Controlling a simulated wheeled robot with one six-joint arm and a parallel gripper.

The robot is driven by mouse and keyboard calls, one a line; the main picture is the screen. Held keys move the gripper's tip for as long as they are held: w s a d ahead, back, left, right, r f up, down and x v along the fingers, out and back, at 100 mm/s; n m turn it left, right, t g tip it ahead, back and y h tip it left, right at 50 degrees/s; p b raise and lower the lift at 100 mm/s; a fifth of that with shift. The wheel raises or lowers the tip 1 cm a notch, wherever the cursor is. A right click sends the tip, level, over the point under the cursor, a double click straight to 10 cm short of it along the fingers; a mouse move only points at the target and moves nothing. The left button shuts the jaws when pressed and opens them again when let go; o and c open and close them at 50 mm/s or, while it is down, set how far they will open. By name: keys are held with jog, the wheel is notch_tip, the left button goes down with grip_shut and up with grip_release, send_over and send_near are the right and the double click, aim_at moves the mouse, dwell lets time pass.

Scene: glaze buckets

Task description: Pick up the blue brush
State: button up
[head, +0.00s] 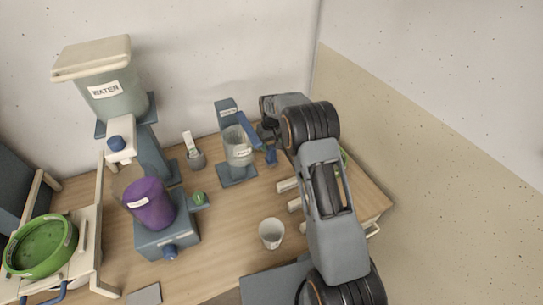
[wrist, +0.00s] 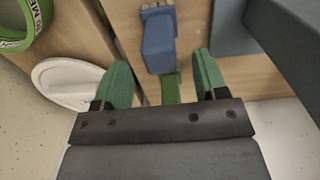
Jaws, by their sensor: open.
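In the wrist view a blue block-shaped piece (wrist: 158,42) with a pale, toothed end shows at the top middle; it looks like the blue brush. My gripper (wrist: 162,68) is open, its two green fingers apart on either side of the blue piece's lower end. A narrow green strip (wrist: 171,88) shows between the fingers, and I cannot tell what it belongs to. Nothing is seen clamped. In the head view a blue piece (head: 270,155) is by my wrist at the back right of the bench; I cannot tell whether it is the brush. My arm hides part of that area.
A clear container (head: 238,148) on a blue-grey stand is left of my wrist. A white cup (head: 271,233) stands in front. A purple bucket (head: 150,204), a WATER tank (head: 102,84) and a green sieve-like ring (head: 42,246) are left. A white oval (wrist: 68,82) lies beside the left finger.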

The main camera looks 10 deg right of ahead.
aim_at(271, 156)
jog(key=shift+f, duration=1.2)
grip_shut()
